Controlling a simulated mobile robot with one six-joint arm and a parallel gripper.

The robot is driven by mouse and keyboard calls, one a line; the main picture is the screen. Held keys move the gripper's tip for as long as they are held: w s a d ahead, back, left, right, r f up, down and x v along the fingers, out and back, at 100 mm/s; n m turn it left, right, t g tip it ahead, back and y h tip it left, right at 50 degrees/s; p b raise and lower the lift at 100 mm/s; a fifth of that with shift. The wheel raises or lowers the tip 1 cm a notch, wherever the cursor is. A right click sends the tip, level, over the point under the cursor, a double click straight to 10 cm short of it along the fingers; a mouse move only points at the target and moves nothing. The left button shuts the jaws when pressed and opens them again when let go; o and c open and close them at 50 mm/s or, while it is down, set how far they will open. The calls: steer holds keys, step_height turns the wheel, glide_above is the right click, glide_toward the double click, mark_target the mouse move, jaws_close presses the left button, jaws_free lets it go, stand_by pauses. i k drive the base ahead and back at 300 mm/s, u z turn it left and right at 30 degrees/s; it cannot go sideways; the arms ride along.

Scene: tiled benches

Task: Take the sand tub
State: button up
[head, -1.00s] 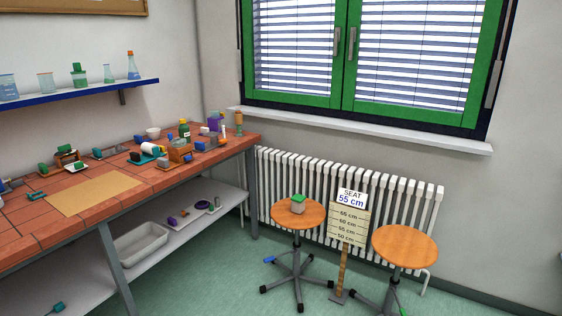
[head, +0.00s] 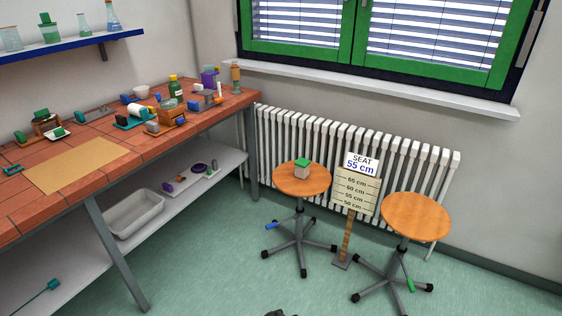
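A small pale tub with a green lid (head: 303,173) stands upright on the round wooden seat of the left stool (head: 286,184). It looks like the sand tub, but I cannot read any label on it. Nothing touches it apart from the seat. My gripper is not clearly in view; only a small dark shape shows at the bottom edge of the head view, and I cannot tell what it is.
A second stool (head: 416,217) stands to the right. A sign on a post (head: 355,187) reading "SEAT 55 cm" stands between the stools. A radiator (head: 330,135) is behind. A cluttered tiled bench (head: 120,135) runs along the left. The green floor (head: 205,270) in front is clear.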

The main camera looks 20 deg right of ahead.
mark_target(302, 165)
steer(key=u, duration=0.65)
steer(key=i, duration=1.15)
steer(key=u, duration=0.45)
